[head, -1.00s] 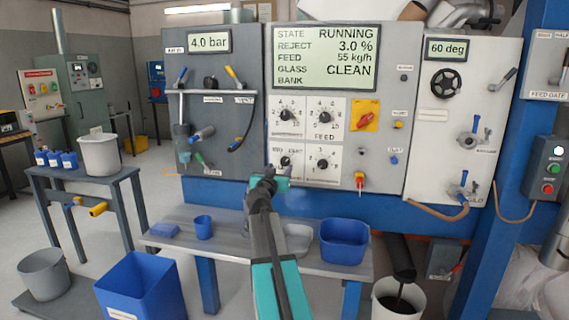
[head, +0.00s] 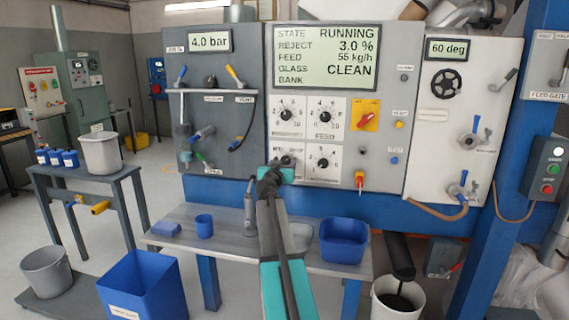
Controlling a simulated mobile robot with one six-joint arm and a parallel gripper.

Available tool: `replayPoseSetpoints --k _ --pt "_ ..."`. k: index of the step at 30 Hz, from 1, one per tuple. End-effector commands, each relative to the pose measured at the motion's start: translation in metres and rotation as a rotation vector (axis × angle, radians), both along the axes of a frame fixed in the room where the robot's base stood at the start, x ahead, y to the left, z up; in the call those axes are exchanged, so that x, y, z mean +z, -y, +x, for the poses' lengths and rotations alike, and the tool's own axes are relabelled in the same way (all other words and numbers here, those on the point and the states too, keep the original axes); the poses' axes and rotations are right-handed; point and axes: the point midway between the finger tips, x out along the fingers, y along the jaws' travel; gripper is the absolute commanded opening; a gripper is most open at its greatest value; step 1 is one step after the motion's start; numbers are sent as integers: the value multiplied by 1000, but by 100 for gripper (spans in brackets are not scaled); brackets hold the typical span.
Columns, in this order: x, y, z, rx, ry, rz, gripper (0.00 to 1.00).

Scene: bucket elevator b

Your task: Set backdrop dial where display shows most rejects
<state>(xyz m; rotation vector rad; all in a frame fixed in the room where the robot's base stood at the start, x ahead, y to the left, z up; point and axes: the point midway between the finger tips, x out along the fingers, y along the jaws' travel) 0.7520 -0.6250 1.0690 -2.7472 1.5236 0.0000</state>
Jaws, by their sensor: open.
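The display (head: 325,56) on the middle panel reads RUNNING, REJECT 3.0 %, FEED 55 kg/h, GLASS CLEAN. Below it is a block of dials with black knobs on white plates: an upper left dial (head: 287,114), an upper right dial (head: 326,114) above the word FEED, and a lower right dial (head: 323,163). The lower left plate (head: 301,155) is mostly covered by my gripper (head: 281,166), and its knob is hidden. No label reading backdrop is legible. My gripper is open in front of that plate; whether it touches the knob cannot be told.
Hoses and handles hang on the left grey panel (head: 212,110). A bench (head: 185,234) below carries a blue bin (head: 343,240) and a blue cup (head: 204,226).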

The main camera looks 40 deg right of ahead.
Motion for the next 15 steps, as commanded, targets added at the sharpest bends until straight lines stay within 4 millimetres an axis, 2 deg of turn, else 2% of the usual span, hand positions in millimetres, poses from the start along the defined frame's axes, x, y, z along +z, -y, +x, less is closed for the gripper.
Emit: replayPoseSetpoints --k 6,13,15 --pt "0 0 0 0 0 0 50" --pt "0 2 -1 -2 0 0 11" --pt "0 2 -1 -2 0 0 10"
